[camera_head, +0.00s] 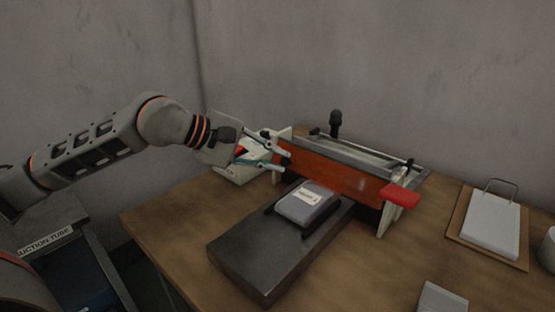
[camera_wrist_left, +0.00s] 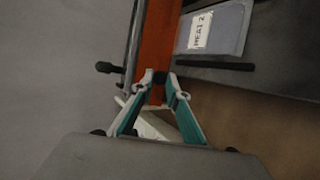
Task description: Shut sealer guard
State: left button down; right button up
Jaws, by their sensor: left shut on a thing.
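The sealer (camera_head: 370,158) stands at the back of the wooden table. Its guard is a long orange panel (camera_head: 335,178) along the front, also seen in the wrist view (camera_wrist_left: 154,45). A red tab (camera_head: 400,196) sits near its right end. My left gripper (camera_head: 287,161) is at the left end of the guard. In the wrist view its fingertips (camera_wrist_left: 161,78) close on a small dark piece at the guard's edge, which looks like part of the guard. The fingertips partly hide this piece. My right gripper is not in view.
A grey package labelled "MEAT 2" (camera_head: 306,204) lies on a dark block (camera_head: 262,248) in front of the guard. A black knob (camera_head: 336,122) rises behind the guard. A clipboard-like board (camera_head: 491,225) lies at right, with bare wood between.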

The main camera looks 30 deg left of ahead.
aim_at(287, 167)
pick_arm(q)
notch_tip(287, 167, down, 2)
jog(key=shift+w+m+t+h+b, duration=0.1)
jog(key=shift+m+t+h+b, duration=0.2)
jog(key=shift+t+b, duration=0.6)
jog(key=shift+w+f+m+t+h, duration=0.2)
jog(key=shift+w+m+t+h, duration=0.15)
jog(key=shift+t, duration=0.55)
jog(key=shift+w+f+t+h, duration=0.2)
jog(key=shift+f+t+h, duration=0.2)
jog(key=shift+t, duration=0.1)
jog(key=shift+f+m+b, duration=0.1)
jog(key=shift+m+b, duration=0.15)
jog(key=shift+b, duration=0.1)
jog(key=shift+w+t, duration=0.15)
jog(key=shift+t, duration=0.35)
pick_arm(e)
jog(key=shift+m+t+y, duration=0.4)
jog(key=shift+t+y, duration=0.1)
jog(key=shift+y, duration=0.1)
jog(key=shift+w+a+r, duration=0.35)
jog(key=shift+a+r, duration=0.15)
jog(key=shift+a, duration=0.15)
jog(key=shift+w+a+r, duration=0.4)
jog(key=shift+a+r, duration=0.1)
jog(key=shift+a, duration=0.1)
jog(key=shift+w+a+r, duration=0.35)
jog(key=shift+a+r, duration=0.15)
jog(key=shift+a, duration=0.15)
